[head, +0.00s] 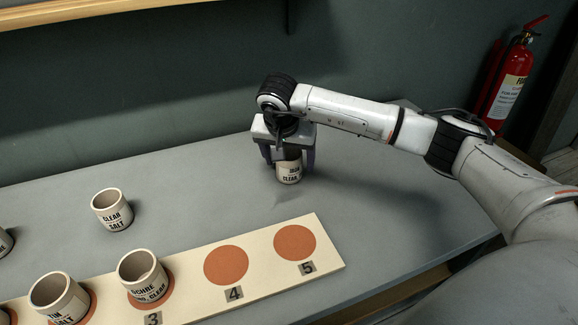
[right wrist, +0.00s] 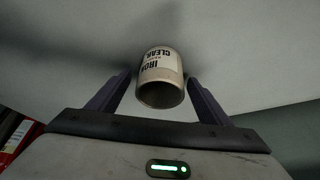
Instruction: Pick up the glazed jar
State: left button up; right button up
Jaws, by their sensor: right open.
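A cream jar labelled "IRON CLEAR" (head: 289,174) stands upright on the grey table near the wall. It also shows in the right wrist view (right wrist: 161,72), with its open mouth toward the camera. My right gripper (head: 288,164) is above it, pointing down, with its dark fingers on either side of the jar. In the right wrist view the gripper (right wrist: 159,78) is open, with a gap between each finger and the jar. The gripper hides the jar's top in the head view. My left gripper is not in view.
A cream board (head: 199,293) with orange discs lies in front. Jars stand on disc 3 (head: 142,277) and the disc left of it (head: 58,300); discs 4 (head: 226,266) and 5 (head: 295,243) are bare. A "CLEAR SALT" jar (head: 112,211) stands behind the board.

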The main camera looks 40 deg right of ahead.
jog(key=c, duration=1.2)
